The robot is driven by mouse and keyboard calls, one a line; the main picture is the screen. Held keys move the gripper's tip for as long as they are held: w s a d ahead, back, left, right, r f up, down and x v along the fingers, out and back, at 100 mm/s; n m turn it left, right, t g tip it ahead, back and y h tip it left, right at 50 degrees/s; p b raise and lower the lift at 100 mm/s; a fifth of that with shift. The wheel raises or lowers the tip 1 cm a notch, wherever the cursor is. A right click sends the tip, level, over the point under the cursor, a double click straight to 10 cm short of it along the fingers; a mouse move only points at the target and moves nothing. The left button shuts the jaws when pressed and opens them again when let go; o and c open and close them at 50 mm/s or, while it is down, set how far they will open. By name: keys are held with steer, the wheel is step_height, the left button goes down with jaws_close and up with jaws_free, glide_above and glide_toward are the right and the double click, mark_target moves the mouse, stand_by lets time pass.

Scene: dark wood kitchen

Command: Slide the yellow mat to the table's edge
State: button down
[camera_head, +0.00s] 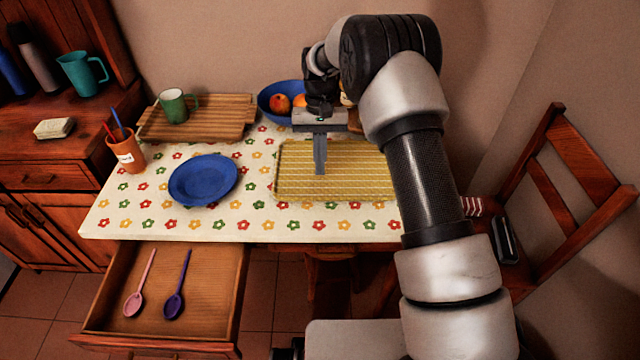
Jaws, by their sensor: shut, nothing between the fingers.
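The yellow striped mat (350,182) lies flat on the table (130,208), which has a flowered cloth. The mat's near side is a short way back from the table's front edge. My gripper (320,172) points down over the left half of the mat, its fingers shut and empty. I cannot tell whether the fingertips touch the mat. My arm hides the mat's right end.
A blue plate (203,179) lies left of the mat. Behind are a blue fruit bowl (268,101) and a wooden board (221,117) with a green mug (174,106). An open drawer (205,275) with two spoons juts out below. A chair (572,190) stands right.

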mark_target(320, 195)
steer(key=shift+x, duration=1.2)
steer(key=shift+s, duration=1.15)
steer(key=shift+s+b, duration=0.3)
steer(key=shift+s, duration=0.55)
steer(key=shift+s, duration=0.1)
